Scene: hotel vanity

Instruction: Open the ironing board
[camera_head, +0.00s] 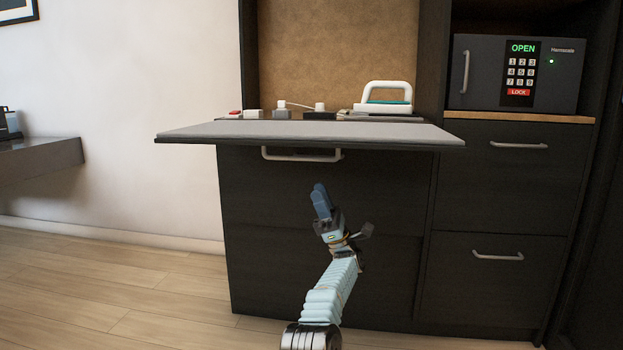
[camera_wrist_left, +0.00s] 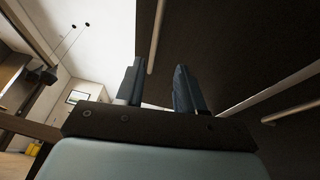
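The ironing board (camera_head: 310,130), a flat grey panel with a dark edge, lies level and juts out from the dark cabinet. A pale bar handle (camera_head: 302,156) shows just under it on the cabinet front. My left gripper (camera_head: 321,190) is below the board and handle, apart from both in the head view, with its blue fingers pointing up. In the left wrist view its two fingers (camera_wrist_left: 156,68) stand apart with nothing between them. A pale bar runs beyond them there; I cannot tell which part it is. My right gripper is not in view.
A white iron (camera_head: 386,98) and several small items sit behind the board in the open compartment. A dark safe (camera_head: 517,73) reading OPEN stands on a shelf at right, above two drawers with handles (camera_head: 519,145). A grey wall desk (camera_head: 40,163) is at left. The wooden floor is clear.

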